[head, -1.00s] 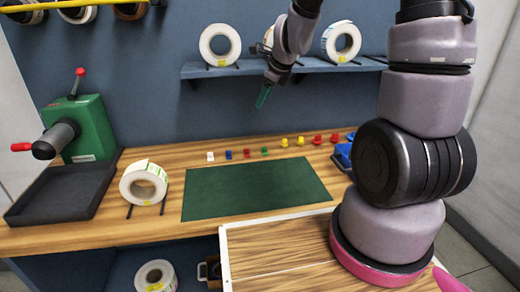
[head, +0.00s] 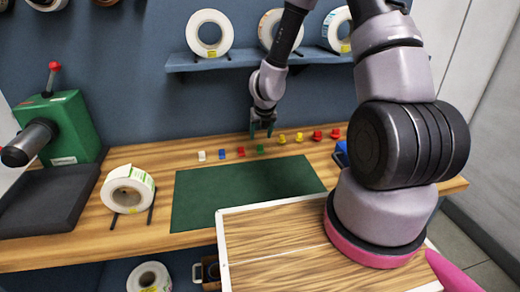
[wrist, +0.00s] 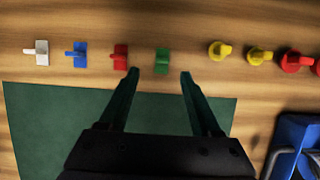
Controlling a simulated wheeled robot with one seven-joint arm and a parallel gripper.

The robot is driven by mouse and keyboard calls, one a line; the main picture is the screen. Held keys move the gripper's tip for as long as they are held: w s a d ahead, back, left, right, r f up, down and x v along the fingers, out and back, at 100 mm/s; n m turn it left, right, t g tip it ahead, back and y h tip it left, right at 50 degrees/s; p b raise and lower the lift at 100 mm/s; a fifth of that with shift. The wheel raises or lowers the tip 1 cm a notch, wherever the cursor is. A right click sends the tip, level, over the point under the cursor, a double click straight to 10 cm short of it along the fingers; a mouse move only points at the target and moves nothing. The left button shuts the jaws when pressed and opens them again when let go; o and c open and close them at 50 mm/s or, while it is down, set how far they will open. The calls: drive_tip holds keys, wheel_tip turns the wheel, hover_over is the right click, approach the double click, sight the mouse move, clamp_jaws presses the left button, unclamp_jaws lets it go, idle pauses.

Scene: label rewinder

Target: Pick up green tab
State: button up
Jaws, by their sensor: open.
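The green tab (head: 261,149) stands on the wooden bench behind the green mat, in a row of small coloured tabs. In the wrist view the green tab (wrist: 162,61) lies just beyond the fingertips, between their lines, nearer the left one. My gripper (head: 262,130) is open and empty, pointing down above the green tab. In the wrist view my gripper (wrist: 159,74) shows its two green fingers spread over the mat's far edge.
A red tab (wrist: 120,57) stands close to the left, with blue (wrist: 76,55) and white (wrist: 37,52) tabs beyond. Yellow knobbed pieces (wrist: 220,50) and red ones (wrist: 297,61) stand to the right. The green mat (head: 245,190) is bare. A label roll (head: 128,190) stands left.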

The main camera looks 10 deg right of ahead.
sight(261, 151)
drive_tip(key=shift+d+x, duration=0.2)
drive_tip(key=shift+x, duration=3)
clamp_jaws()
